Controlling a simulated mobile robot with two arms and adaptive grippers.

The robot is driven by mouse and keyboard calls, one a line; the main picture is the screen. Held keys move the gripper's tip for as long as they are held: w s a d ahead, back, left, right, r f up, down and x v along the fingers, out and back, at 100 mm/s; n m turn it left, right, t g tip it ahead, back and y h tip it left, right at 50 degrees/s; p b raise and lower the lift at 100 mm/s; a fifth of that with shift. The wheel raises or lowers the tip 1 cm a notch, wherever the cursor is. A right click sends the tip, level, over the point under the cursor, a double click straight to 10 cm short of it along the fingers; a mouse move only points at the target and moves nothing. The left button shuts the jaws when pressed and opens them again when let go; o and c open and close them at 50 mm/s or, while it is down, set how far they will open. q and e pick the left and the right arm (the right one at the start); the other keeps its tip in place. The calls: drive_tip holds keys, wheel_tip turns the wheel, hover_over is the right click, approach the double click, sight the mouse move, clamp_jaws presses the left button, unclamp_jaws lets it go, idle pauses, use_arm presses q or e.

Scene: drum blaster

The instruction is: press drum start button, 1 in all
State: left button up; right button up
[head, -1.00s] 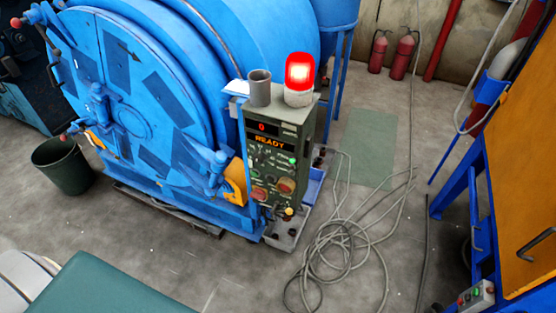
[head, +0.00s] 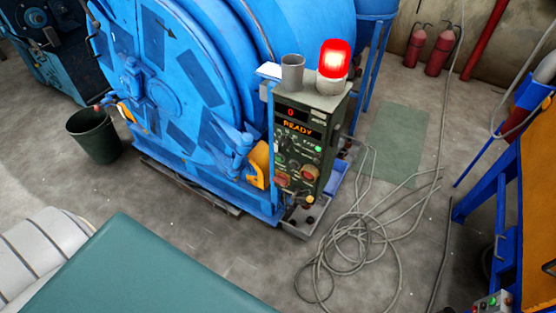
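The drum control panel (head: 301,165) is a dark green upright box beside the big blue drum machine (head: 190,80). Its display (head: 296,127) shows a red 0 and the word READY in orange. Below are several knobs and buttons. A small green lit button (head: 318,149) is at the upper right of the control area. A larger red round control (head: 310,174) is lower down. The labels are too small to read, so I cannot tell which one is the drum start button. Neither of my grippers is in view.
A red lit beacon (head: 334,60) and a grey cup (head: 292,73) stand on the panel's top. A coiled grey cable (head: 345,250) lies on the floor right of the panel. A dark bin (head: 94,137) stands left. An orange and blue frame (head: 535,190) is at right.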

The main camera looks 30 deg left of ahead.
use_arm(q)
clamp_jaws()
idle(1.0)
